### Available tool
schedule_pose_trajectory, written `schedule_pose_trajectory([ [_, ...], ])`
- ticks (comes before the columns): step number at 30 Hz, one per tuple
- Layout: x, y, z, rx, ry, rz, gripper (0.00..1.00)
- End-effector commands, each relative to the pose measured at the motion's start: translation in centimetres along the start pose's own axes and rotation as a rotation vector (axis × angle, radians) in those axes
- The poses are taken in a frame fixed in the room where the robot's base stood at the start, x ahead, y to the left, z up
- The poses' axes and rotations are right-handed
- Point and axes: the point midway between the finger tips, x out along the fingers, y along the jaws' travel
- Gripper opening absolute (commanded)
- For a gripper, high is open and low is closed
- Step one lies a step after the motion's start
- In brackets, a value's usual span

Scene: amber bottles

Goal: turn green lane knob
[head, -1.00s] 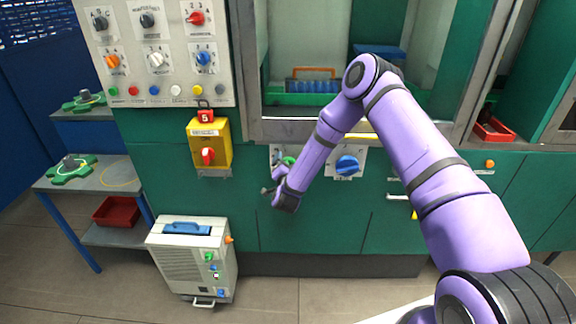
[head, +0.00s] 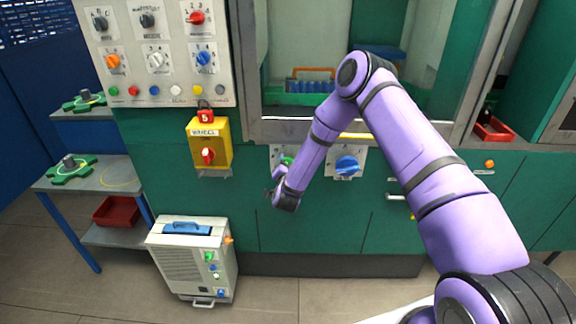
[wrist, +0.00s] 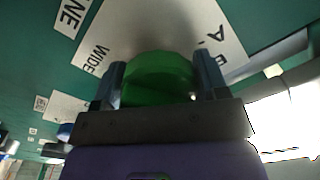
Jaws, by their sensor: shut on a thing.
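The green lane knob (wrist: 158,76) sits on a pale label plate (wrist: 160,30) on the green cabinet front. In the wrist view my gripper (wrist: 160,88) has one finger on each side of the knob and is shut on it. The plate appears tilted in this view, with parts of its lettering showing. In the head view a bit of the green knob (head: 287,160) shows beside my purple wrist, which hides most of it.
A blue knob (head: 347,165) is on a plate just right of the green one. A yellow box with a red knob (head: 208,155) hangs to the left. A control panel (head: 135,75) is above left. A grey unit (head: 190,262) stands on the floor below.

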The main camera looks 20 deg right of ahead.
Motion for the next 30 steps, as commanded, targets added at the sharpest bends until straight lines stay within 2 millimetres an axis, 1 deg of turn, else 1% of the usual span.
schedule_pose_trajectory([
  [9, -0.05, -0.13, 0.03, -0.218, 0.0, -0.002, 0.43],
  [15, -0.04, -0.05, 0.04, -0.33, 0.0, -0.001, 0.43],
  [22, -0.02, -0.01, -0.01, -0.401, 0.001, 0.0, 0.43],
  [30, 0.0, 0.05, -0.02, -0.418, 0.001, 0.001, 0.43],
])
